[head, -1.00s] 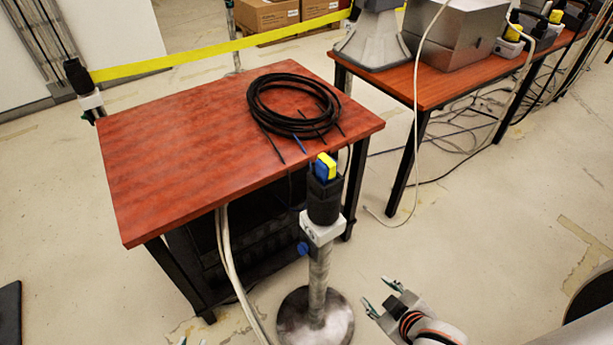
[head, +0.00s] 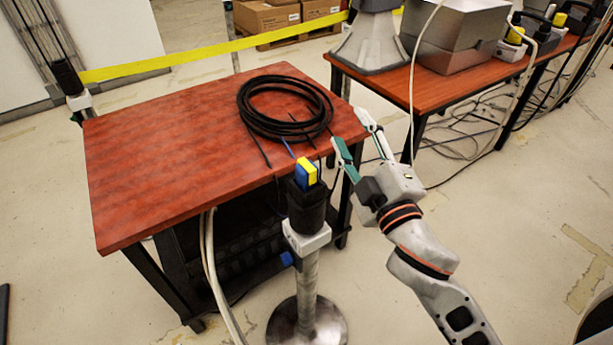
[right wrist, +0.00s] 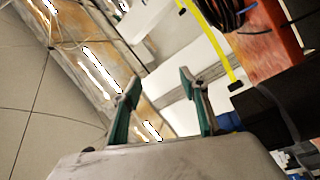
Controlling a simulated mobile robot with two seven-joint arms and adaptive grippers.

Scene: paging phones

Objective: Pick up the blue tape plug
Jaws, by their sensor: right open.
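A blue and yellow plug-like block (head: 306,171) sits upright on the black head of a barrier post, in front of the red-brown table's near edge. Another small blue piece (head: 287,258) shows lower beside the post. My right gripper (head: 349,126) is open and empty, up and to the right of the post head, by the table's right corner. Its two teal-padded fingers (right wrist: 157,90) are apart in the right wrist view. A blue patch (right wrist: 228,122) shows beyond the right finger there; I cannot tell which blue piece it is. My left gripper is not in view.
A black cable coil (head: 285,110) lies on the red-brown table (head: 170,150). The post's round base (head: 307,322) stands on the floor. Yellow tape (head: 210,52) stretches behind the table. A second table (head: 440,92) holds grey boxes at the right.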

